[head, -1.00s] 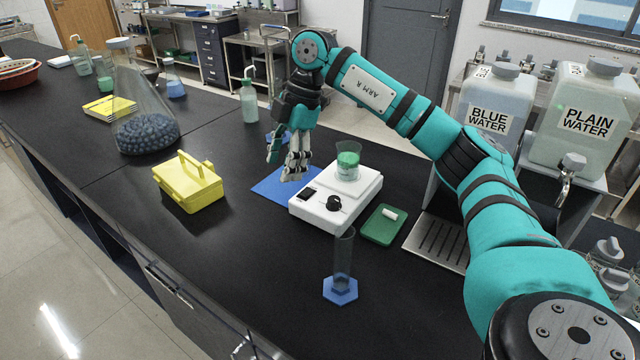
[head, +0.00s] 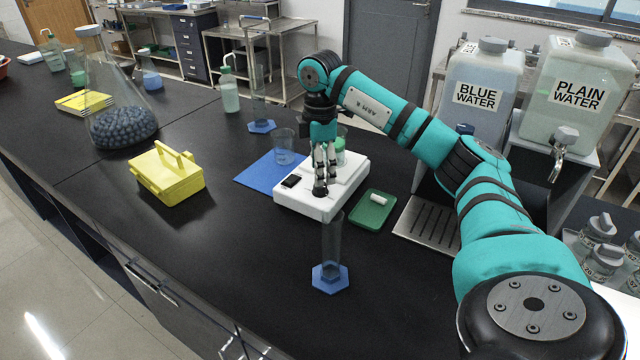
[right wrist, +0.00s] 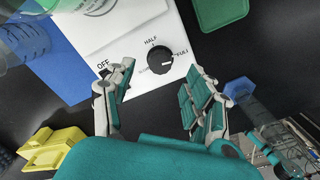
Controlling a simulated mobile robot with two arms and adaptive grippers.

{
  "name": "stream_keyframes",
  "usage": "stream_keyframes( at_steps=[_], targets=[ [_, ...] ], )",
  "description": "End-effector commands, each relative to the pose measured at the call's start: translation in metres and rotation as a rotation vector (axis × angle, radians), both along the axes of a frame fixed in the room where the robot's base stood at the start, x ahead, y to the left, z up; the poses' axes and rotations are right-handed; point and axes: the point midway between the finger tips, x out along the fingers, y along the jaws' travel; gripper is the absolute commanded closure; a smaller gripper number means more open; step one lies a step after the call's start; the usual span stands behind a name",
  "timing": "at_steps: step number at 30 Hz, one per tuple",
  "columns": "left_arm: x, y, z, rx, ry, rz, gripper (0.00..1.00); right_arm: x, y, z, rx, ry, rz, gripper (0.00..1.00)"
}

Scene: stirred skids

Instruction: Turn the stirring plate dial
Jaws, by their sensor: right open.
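The white stirring plate (head: 294,203) stands on the black bench; its front also shows in the right wrist view (right wrist: 120,38). My right gripper (head: 320,186) points down over the plate's front and partly hides the dial in the head view. In the right wrist view its fingers (right wrist: 158,80) are spread, with the dial between their tips; contact cannot be told. A beaker with green contents (head: 340,145) stands on the plate, partly behind the gripper. My left gripper is not in view.
A blue mat (head: 258,176) with a glass beaker (head: 284,146) lies left of the plate. A green tray (head: 373,212) lies right. A cylinder on a blue base (head: 330,280) stands in front. A yellow box (head: 168,180) stands further left, with clear bench between.

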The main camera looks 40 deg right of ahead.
Motion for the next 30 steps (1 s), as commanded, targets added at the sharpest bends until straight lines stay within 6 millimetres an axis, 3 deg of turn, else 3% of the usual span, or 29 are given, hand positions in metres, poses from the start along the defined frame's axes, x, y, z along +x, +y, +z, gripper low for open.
stream_keyframes(
  at_steps=[3,9,19,30],
  targets=[
    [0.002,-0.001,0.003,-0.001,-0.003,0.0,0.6,-0.001,0.0,-0.02,0.0,0.004,0.001,0.45],
    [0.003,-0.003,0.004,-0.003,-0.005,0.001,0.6,0.0,0.0,-0.04,0.001,0.002,0.001,0.45],
    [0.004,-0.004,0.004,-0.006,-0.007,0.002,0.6,0.0,0.0,-0.043,0.001,0.0,0.001,0.45],
    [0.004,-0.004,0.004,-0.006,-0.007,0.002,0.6,0.0,0.0,-0.043,0.001,0.0,0.001,0.93]
  ],
)
